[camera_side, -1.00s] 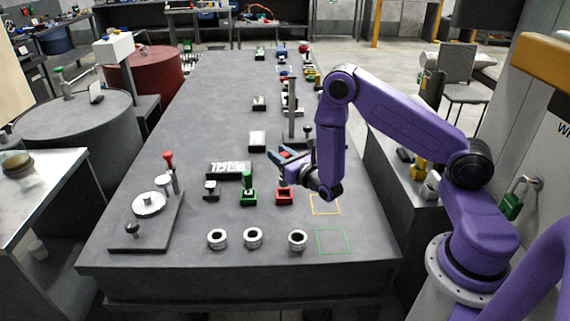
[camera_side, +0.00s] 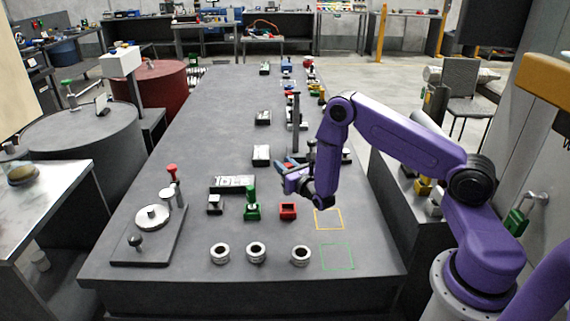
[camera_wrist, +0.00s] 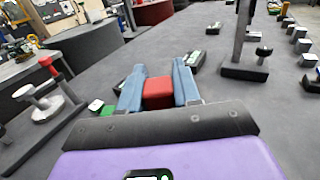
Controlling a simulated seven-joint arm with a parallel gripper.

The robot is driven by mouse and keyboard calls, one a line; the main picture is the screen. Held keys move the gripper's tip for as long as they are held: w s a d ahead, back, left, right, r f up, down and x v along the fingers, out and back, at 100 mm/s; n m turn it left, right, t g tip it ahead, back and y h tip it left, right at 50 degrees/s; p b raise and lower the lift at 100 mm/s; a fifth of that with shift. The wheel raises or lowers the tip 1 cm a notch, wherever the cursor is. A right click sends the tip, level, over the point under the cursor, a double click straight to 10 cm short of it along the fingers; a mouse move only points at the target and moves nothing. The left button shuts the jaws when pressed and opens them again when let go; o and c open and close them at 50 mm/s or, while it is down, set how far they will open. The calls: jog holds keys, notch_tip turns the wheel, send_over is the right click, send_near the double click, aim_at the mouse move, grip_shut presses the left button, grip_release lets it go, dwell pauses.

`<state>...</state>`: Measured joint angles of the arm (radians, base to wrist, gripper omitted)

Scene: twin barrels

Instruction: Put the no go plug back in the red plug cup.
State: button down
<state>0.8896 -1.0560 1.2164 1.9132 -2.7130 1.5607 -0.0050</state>
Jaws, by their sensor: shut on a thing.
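The no go plug (camera_wrist: 158,94) shows as a red block between my two blue fingers in the wrist view. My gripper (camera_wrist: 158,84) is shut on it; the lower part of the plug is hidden. In the side view my gripper (camera_side: 287,165) is above the table, a little beyond the red plug cup. The red plug cup (camera_side: 288,211) stands on the table with its dark opening up and looks empty. In the wrist view my gripper hides it.
A green cup (camera_side: 252,212) with a green-handled plug stands just left of the red one. Several metal rings (camera_side: 256,252) lie nearer the front edge. A dial stand (camera_side: 152,217) is at left. A dark post (camera_side: 296,125) rises behind my gripper. Yellow and green outlined squares (camera_side: 337,256) are bare.

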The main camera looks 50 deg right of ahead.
jog(key=shift+f, duration=2.45)
jog(key=shift+f, duration=1.65)
jog(key=c, duration=0.7)
grip_release()
jog(key=v, duration=1.7)
jog(key=shift+s+a, duration=0.15)
jog(key=shift+s, duration=0.05)
